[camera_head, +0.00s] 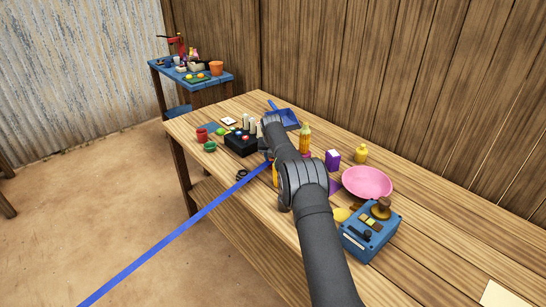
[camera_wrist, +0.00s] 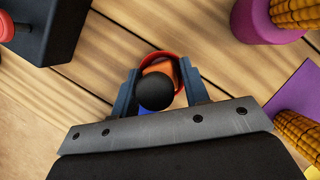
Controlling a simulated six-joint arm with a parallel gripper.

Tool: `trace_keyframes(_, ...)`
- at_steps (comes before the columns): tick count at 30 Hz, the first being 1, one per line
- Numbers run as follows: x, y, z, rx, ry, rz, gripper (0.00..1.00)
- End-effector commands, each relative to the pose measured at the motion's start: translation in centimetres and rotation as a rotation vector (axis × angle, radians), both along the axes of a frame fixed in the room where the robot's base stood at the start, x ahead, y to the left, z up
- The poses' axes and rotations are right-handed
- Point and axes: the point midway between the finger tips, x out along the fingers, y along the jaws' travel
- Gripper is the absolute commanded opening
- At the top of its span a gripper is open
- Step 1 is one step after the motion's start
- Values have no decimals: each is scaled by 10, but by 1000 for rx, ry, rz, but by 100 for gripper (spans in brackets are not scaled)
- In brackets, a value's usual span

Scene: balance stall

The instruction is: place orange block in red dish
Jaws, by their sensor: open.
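In the wrist view, my gripper (camera_wrist: 158,88) is open, with one finger on each side of a round black knob or ball (camera_wrist: 155,93). Just beyond the ball, an orange block (camera_wrist: 160,68) shows inside the rim of a red dish (camera_wrist: 172,55). The ball hides part of the block and of the dish, so I cannot tell whether the block rests on the dish's floor. A bit of blue (camera_wrist: 145,112) shows below the ball. The fingers are beside the dish; contact is not clear. In the head view my arm hides most of this spot.
A black box (camera_head: 240,144) stands to the left and a blue tray (camera_head: 285,117) behind.

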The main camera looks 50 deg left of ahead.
Motion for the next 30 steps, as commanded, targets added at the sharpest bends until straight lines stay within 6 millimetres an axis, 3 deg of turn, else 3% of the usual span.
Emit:
trace_keyframes(5, -5, -4, 11, -9, 7, 1, 52)
trace_keyframes(21, -28, -27, 97, -3, 3, 1, 52)
trace_keyframes(30, -34, -33, 116, -4, 3, 1, 52)
